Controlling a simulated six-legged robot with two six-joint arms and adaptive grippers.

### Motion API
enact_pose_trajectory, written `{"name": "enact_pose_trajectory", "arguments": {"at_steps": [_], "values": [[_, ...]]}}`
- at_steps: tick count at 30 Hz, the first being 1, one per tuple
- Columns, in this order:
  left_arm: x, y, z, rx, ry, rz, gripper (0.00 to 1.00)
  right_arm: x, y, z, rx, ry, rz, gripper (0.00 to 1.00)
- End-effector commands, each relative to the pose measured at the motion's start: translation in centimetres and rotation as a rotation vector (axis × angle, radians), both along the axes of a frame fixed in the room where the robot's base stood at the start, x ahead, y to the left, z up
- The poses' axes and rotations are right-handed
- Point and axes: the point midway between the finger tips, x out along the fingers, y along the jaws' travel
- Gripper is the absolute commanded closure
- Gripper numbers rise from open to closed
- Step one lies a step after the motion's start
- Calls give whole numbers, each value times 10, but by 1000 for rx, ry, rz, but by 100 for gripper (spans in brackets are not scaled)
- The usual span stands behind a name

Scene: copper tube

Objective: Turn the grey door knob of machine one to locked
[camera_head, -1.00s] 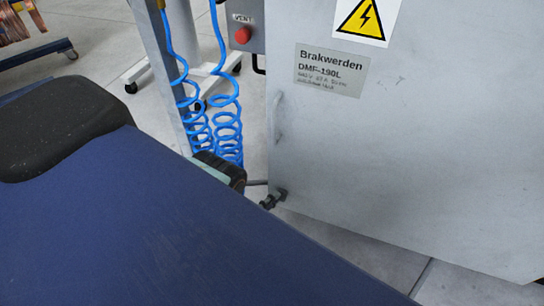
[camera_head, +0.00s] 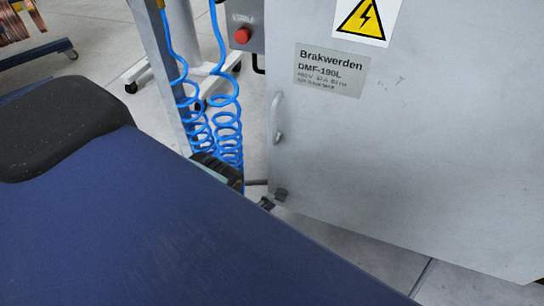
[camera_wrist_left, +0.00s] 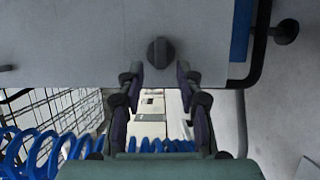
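The grey door knob (camera_head: 280,195) is on the lower left edge of the pale grey machine door (camera_head: 420,170). In the left wrist view the knob (camera_wrist_left: 160,52) is dark, with its grip ridge running up and down in the picture. My left gripper (camera_wrist_left: 159,74) is open and empty, its fingers apart on either side of the line to the knob, just short of it. In the head view the left gripper's tip (camera_head: 266,203) shows close beside the knob, mostly hidden behind my blue arm. My right gripper is not in view.
A door handle (camera_head: 277,118) stands out above the knob. A red button (camera_head: 242,35) is on a grey box left of the door. Blue coiled hoses (camera_head: 228,125) hang by a post (camera_head: 165,75) near my gripper. A warning sign (camera_head: 367,20) marks the door.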

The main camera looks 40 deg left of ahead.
Motion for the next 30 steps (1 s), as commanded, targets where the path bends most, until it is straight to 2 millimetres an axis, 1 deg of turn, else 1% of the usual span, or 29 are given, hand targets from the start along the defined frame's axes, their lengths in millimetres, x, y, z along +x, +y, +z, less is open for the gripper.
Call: {"name": "enact_pose_trajectory", "arguments": {"at_steps": [1,3,6,10,15,30], "values": [[-10,2,-1,1,4,1,64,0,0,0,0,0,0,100],[-21,3,-1,1,4,0,64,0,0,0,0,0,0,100],[-34,5,-1,1,2,0,64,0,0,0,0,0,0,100],[-44,7,0,1,0,0,64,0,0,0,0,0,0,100],[-48,8,0,1,-2,0,64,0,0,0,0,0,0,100],[-45,6,-1,12,9,3,64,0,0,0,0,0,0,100]]}}
